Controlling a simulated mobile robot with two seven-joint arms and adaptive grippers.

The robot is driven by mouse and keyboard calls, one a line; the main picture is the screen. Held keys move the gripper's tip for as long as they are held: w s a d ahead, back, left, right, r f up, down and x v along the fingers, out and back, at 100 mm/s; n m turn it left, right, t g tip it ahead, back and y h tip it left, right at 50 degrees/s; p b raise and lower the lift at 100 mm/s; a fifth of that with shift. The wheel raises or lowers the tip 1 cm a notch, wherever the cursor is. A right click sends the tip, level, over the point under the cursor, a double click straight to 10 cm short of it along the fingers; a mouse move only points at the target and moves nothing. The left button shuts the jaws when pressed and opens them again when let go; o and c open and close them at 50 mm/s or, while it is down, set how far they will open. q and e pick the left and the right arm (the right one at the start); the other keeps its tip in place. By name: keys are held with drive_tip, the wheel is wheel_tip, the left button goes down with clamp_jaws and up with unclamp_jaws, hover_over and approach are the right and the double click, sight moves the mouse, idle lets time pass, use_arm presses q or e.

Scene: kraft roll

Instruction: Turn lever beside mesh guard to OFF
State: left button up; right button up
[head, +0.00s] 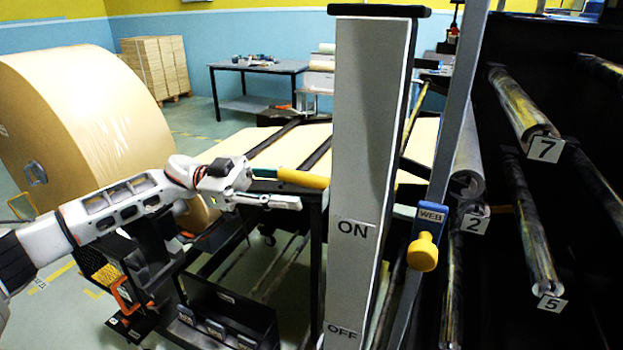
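A tall grey panel (362,120) stands upright in the middle, with an ON label (354,229) and, lower down, an OFF label (342,331). A yellow handle (303,179) with a green end shows at the panel's left edge, above the height of ON; it appears to be the lever. Its joint to the panel is hidden. My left gripper (274,188) comes in from the left with its fingers apart, close to the green end. I cannot tell whether it touches the handle. No mesh guard is clearly identifiable. My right gripper is not in view.
A yellow knob (423,252) sits under a blue WEB tag on a grey post, right of the panel. Numbered rollers (522,104) fill the right side. A large kraft roll (85,125) stands at left, a black bin (228,312) below. A workbench (258,69) is at the back.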

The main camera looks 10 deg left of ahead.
sight(308, 181)
use_arm(q)
drive_tip(key=shift+g+y, duration=0.6)
drive_tip(key=a+r, duration=0.1)
drive_tip(key=a, duration=0.1)
drive_tip(key=a+r, duration=0.2)
drive_tip(key=shift+w, duration=0.2)
drive_tip(key=p+x, duration=0.1)
drive_tip(key=x, duration=0.5)
drive_tip(key=shift+d, duration=0.2)
drive_tip(key=shift+s+d, duration=0.15)
drive_tip(key=shift+d, duration=0.5)
clamp_jaws()
